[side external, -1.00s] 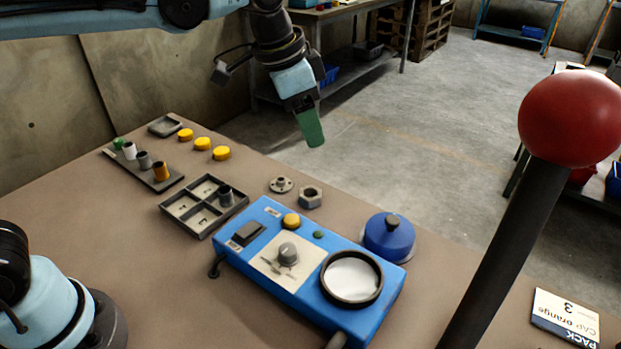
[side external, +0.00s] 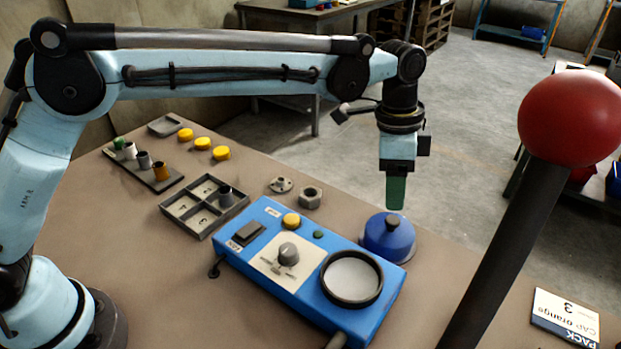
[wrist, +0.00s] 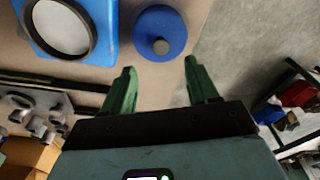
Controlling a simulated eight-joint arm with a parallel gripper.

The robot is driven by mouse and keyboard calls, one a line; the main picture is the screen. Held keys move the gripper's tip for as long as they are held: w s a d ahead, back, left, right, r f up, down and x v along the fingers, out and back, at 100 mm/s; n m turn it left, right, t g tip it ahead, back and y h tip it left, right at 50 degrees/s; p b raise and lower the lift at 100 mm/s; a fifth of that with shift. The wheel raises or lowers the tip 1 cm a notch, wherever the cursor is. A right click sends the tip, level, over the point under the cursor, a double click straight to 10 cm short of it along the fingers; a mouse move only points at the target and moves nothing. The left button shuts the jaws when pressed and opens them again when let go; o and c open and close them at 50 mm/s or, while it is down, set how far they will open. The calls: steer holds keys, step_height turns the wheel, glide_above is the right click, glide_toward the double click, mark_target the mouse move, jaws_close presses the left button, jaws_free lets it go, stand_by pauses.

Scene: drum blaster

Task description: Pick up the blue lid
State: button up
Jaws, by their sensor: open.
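The blue lid (side external: 388,240) is round, with a dark knob on top. It sits on the brown table at the right end of the blue machine. My gripper (side external: 396,207) points down just above the lid's knob in the side external view. In the wrist view the lid (wrist: 160,34) lies ahead of my gripper (wrist: 158,82), roughly between the lines of its two green fingers. The fingers are apart and nothing is between them. The exact gap between fingertips and knob cannot be told.
The blue machine (side external: 262,288) with a round black-rimmed dish (side external: 352,278) stands left of the lid. A hex nut (side external: 311,198) and a flanged part (side external: 281,185) lie behind it. A divided tray (side external: 181,206) is further left. A red ball on a dark post (side external: 571,115) stands in the right foreground.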

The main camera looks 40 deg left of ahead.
mark_target(393, 219)
steer(key=shift+w+d+f, duration=0.1)
steer(key=shift+d+f, duration=0.1)
steer(key=shift+f, duration=1.65)
steer(key=shift+w+d+f, duration=0.1)
steer(key=shift+d+f, duration=0.05)
steer(key=shift+f, duration=1.65)
jaws_close()
